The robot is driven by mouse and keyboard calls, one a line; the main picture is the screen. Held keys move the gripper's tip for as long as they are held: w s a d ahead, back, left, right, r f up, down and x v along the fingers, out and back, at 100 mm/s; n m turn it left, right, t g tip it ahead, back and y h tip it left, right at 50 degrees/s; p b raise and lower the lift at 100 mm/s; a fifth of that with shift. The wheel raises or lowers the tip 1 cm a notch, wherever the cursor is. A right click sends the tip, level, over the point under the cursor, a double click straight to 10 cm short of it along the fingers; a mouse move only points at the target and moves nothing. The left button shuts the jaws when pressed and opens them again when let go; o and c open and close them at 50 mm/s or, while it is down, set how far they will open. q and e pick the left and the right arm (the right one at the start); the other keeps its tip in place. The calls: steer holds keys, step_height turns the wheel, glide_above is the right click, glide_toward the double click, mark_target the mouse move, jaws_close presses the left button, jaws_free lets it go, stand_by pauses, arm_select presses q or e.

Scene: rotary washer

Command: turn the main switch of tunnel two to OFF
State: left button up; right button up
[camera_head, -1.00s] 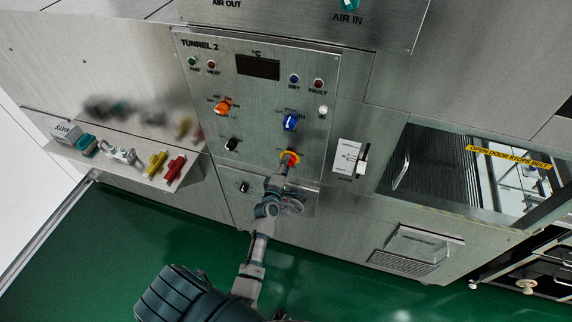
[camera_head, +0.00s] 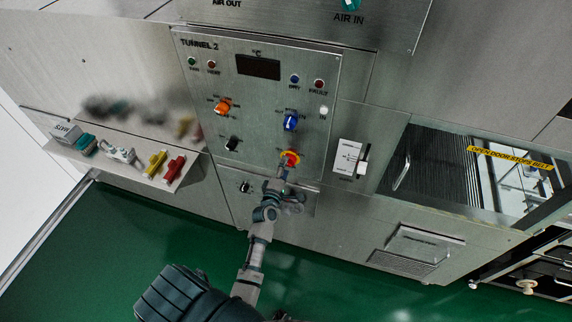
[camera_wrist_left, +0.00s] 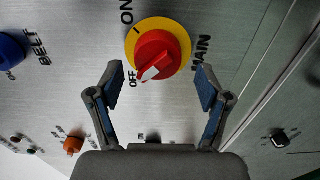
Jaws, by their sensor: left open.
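The main switch (camera_head: 290,159) is a red knob on a yellow disc, low on the steel TUNNEL 2 panel (camera_head: 262,120). In the left wrist view the main switch (camera_wrist_left: 158,55) shows ON and OFF marks, and the white mark on its red handle points toward OFF. My left gripper (camera_head: 284,180) is just below the switch in the head view. In the wrist view my left gripper (camera_wrist_left: 158,85) is open, its two fingers apart on either side below the knob, with nothing between them. My right gripper is not in view.
On the panel are a blue BELT knob (camera_head: 290,122), an orange knob (camera_head: 222,107) and a black knob (camera_head: 232,144). A shelf with coloured fittings (camera_head: 157,160) juts out at left. A glazed opening (camera_head: 440,180) is at right. Green floor lies below.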

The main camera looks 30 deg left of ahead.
arm_select(q)
steer(key=v, duration=1)
steer(key=shift+d, duration=0.1)
